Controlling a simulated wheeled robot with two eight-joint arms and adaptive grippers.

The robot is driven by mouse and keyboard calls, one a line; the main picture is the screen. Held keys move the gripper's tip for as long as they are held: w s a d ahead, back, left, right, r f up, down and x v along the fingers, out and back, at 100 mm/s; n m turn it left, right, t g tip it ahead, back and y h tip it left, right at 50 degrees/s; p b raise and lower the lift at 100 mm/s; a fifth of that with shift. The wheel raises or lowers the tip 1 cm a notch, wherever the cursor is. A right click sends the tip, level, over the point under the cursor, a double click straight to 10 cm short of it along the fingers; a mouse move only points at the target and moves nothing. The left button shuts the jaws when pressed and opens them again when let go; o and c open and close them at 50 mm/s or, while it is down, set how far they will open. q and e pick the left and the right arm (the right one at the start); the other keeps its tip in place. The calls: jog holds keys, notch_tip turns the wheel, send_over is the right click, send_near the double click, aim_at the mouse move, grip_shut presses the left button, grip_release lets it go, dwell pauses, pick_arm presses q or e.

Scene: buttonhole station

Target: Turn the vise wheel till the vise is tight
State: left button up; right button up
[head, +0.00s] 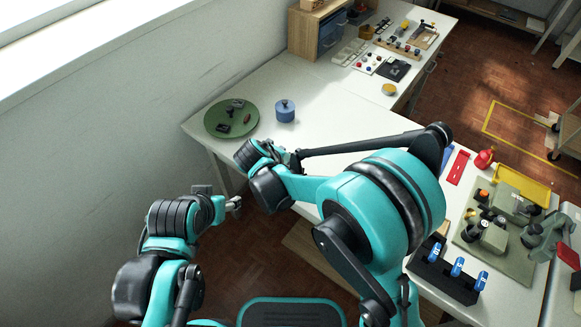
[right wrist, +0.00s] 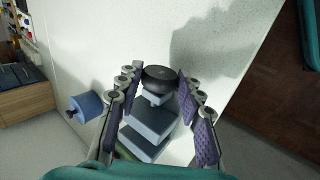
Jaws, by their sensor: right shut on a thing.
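The vise wheel (right wrist: 160,77) is a round black knob in the right wrist view. It sits on top of the vise (right wrist: 148,120), a stack of grey stepped blocks. My right gripper (right wrist: 158,88) is shut on the wheel, one padded finger on each side. In the head view my right gripper (head: 292,160) is at the table's near edge, and my arm hides the vise and wheel there. My left gripper (head: 234,203) is in front of the table, away from the vise; its finger opening is too small to judge.
At the right are a black rack (head: 430,272) with blue-topped items and a yellow tray (head: 521,184). The wall is close on the left.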

jog(key=o, duration=1.2)
jog(key=shift+c, duration=0.2)
jog(key=v, duration=1.2)
